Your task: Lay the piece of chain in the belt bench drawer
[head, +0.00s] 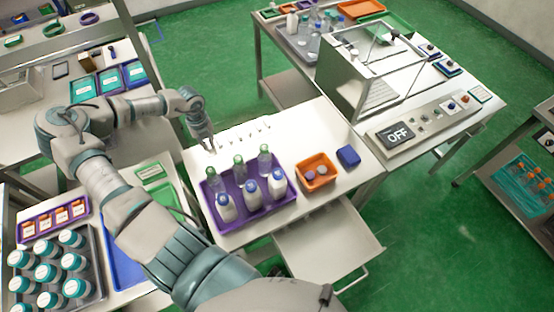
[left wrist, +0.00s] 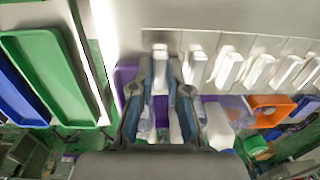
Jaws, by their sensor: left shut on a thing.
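The piece of chain (head: 247,133) shows as a row of small white upright links at the back of the white belt bench (head: 290,125). Its links also show in the left wrist view (left wrist: 228,68). My left gripper (head: 210,146) is at the left end of this row. In the left wrist view its two fingers (left wrist: 160,68) are shut on the end link. I cannot tell whether the chain is lifted off the bench. The bench drawer (head: 322,245) is pulled out at the front, and its visible part is empty. My right gripper is not in view.
A purple tray (head: 231,224) with several bottles stands in front of the chain. An orange bin (head: 318,182) and a blue box (head: 348,156) stand to its right. A machine with an OFF display (head: 398,133) is further right. My left arm crosses the left side.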

